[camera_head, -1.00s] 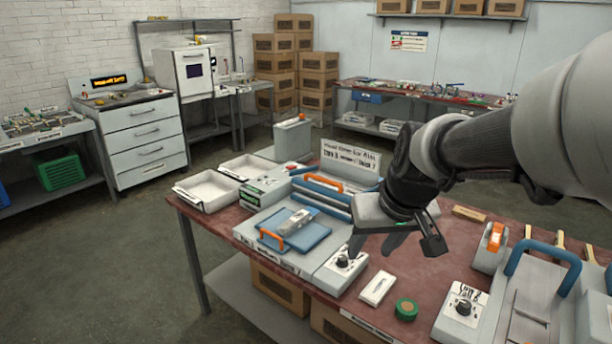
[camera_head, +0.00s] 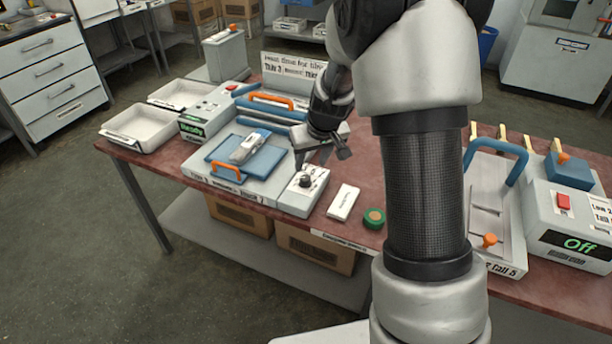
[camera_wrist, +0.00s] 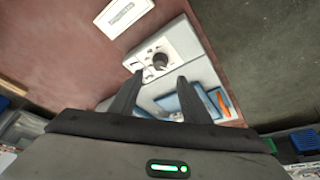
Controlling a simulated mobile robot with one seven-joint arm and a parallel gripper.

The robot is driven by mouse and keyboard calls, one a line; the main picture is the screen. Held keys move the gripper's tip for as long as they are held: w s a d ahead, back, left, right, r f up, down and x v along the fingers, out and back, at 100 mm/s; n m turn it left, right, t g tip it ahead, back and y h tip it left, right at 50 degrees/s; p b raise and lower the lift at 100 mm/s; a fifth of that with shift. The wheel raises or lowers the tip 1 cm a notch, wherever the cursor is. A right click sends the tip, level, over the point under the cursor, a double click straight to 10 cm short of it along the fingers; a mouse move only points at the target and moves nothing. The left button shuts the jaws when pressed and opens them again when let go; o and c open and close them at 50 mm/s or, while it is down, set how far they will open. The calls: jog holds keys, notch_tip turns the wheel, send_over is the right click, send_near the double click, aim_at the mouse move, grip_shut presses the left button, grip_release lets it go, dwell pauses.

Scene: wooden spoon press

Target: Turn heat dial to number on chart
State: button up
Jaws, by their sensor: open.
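A black heat dial (camera_head: 305,181) sits on a white-faced control box (camera_head: 300,203) at the front of the press on the red table. It also shows in the wrist view as a dark knob (camera_wrist: 160,61). The chart (camera_head: 293,66) stands behind the press; it reads of heat time, with Thin 3 and what looks like Thick 7. My gripper (camera_head: 318,157) is open and empty, above and just behind the dial in the head view. In the wrist view my fingers (camera_wrist: 156,84) point towards the box, with the dial beyond their tips. The dial's exact setting is too small to read.
The press has a blue plate (camera_head: 236,165) with an orange handle and a green Ready display (camera_head: 191,131). A white block (camera_head: 343,202) and a green round tin (camera_head: 374,218) lie right of the box. Another machine shows Off (camera_head: 579,244) at far right.

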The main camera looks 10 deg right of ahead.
aim_at(305, 178)
jog(key=x, duration=0.9)
jog(key=shift+w+f+b, duration=0.1)
jog(key=shift+f+b, duration=0.05)
jog(key=shift+b, duration=0.15)
jog(key=c, duration=1)
jog(key=shift+c, duration=0.2)
jog(key=shift+a, duration=0.1)
